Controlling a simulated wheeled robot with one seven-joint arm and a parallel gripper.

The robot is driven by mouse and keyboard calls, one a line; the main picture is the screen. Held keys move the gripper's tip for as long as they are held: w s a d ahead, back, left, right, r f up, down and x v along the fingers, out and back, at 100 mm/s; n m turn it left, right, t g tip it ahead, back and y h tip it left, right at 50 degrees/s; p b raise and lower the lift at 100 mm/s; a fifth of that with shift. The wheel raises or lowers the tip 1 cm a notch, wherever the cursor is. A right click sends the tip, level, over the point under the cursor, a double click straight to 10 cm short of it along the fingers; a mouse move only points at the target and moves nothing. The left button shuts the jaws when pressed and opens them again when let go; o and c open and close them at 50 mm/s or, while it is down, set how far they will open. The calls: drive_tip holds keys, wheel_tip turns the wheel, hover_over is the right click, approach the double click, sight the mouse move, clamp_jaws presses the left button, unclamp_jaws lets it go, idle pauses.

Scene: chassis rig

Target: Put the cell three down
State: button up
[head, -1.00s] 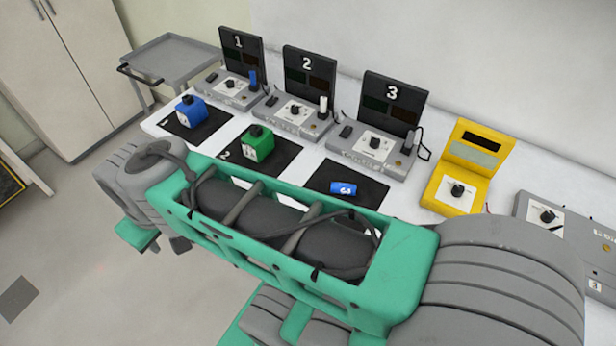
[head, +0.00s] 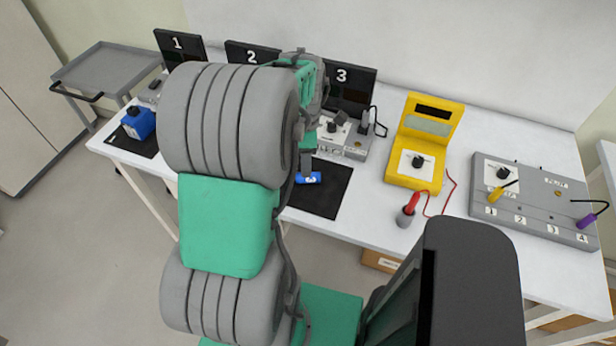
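The cell three (head: 312,178), a small blue cylinder with a white mark, shows over the black mat (head: 322,202) in front of station 3. My gripper (head: 307,170) points down right at the cell, with a grey finger reaching its upper side. My arm hides most of the gripper, so I cannot tell whether the fingers are closed on the cell. I also cannot tell whether the cell rests on the mat or is slightly above it.
Station 3 (head: 352,92) stands behind the mat. A yellow meter (head: 417,160) with a red probe (head: 408,210) is to the right, then a grey pilot box (head: 540,205). A blue block (head: 138,122) sits at left. My arm hides the middle mat.

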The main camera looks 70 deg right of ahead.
sight(315, 178)
drive_tip(key=f, duration=0.2)
drive_tip(key=f+p, duration=0.1)
drive_tip(key=f, duration=0.4)
drive_tip(key=shift+w+d+f+p, duration=0.15)
drive_tip(key=shift+w+f+p, duration=0.1)
drive_tip(key=shift+p, duration=0.15)
drive_tip(key=shift+r, duration=0.1)
drive_tip(key=shift+c, duration=0.5)
clamp_jaws()
